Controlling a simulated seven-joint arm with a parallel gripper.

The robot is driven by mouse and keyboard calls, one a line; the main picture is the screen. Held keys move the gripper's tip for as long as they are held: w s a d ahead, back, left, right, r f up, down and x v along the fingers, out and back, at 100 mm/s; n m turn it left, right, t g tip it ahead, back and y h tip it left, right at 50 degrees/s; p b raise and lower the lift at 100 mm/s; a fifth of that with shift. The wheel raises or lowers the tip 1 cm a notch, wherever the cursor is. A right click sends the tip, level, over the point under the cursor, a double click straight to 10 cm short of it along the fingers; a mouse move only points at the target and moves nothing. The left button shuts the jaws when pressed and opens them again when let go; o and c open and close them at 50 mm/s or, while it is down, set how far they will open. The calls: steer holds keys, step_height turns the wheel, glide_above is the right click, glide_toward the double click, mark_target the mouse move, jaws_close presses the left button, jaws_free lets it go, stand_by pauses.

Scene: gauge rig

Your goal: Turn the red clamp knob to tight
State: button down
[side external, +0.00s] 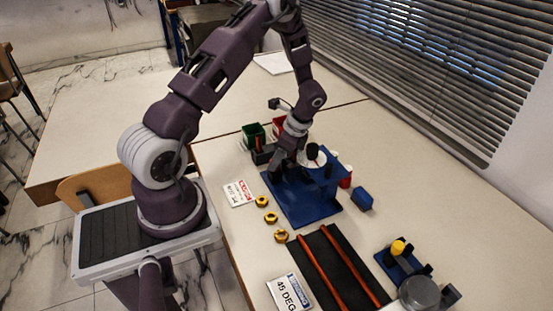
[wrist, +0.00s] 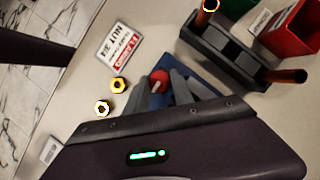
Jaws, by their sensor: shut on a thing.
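The red clamp knob (wrist: 159,76) shows in the wrist view between my fingers, with a pale mark on its face. My gripper (wrist: 160,84) points down at it and is shut on it, one finger on each side. The knob belongs to the blue rig, whose base plate (side external: 306,208) lies on the table in the side view. There my gripper (side external: 287,165) is low over the rig's back left part, and the knob is hidden. I cannot read any tight marking or the knob's angle against one.
Green (side external: 253,134) and red (side external: 279,126) bins stand behind my gripper, beside a dark rack (wrist: 229,46) with orange rods. Several brass nuts (side external: 271,218) and a label card (side external: 238,193) lie left. A blue block (side external: 362,200) is right; a black mat (side external: 322,258) is in front.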

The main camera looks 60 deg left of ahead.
steer(key=shift+m, duration=0.4)
steer(key=c, duration=1.4)
jaws_free()
